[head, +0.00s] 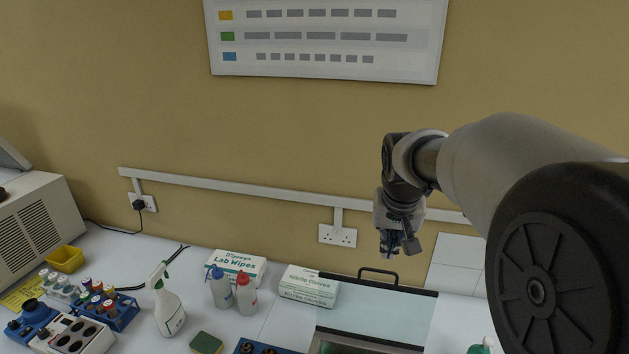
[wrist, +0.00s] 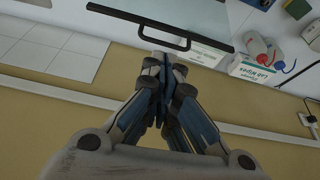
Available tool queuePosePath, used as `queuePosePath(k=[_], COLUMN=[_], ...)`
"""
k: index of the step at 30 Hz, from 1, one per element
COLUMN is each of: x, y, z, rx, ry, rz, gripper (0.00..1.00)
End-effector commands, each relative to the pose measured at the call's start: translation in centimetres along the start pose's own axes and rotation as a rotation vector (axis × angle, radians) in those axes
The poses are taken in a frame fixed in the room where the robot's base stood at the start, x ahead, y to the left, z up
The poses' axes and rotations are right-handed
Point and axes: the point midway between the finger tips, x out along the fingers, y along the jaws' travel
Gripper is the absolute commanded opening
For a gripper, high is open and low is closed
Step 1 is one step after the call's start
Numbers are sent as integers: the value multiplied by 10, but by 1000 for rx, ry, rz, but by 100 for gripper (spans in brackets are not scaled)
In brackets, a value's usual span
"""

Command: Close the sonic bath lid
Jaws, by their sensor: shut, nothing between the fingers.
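The sonic bath lid (head: 376,309) is a clear panel with dark edge strips and stands raised behind the bath (head: 345,348), which shows only at the bottom edge of the head view. Its black handle (head: 379,272) is at the far upper edge. In the wrist view the lid (wrist: 185,14) is at the top, with its handle (wrist: 150,38) just past my fingertips. My gripper (head: 400,250) is shut and empty, pointing down, a little above and behind the handle in the head view. In the wrist view my gripper (wrist: 165,62) appears close to the handle; contact cannot be told.
A nitrile gloves box (head: 308,287) stands just left of the lid, with a lab wipes box (head: 236,264) and wash bottles (head: 246,296) beyond. The wall with a socket (head: 338,236) is close behind. White counter is clear right of the lid.

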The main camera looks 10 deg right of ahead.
Motion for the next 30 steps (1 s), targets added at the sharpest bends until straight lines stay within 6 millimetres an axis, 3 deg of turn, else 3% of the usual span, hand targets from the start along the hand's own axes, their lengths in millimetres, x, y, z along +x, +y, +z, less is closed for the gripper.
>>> queuePosePath(k=[1, 3, 9, 17, 27, 30], x=[-1, 8, 25, 58, 130, 120], y=[3, 7, 12, 13, 15, 13], z=[-23, -42, -67, -66, -65, -51], rx=[20, 41, 72, 74, 74, 72], ry=[-10, -14, -15, -20, -18, -14], rz=[9, 18, 29, 30, 29, 29], gripper=[0, 0, 0, 0, 0, 0])
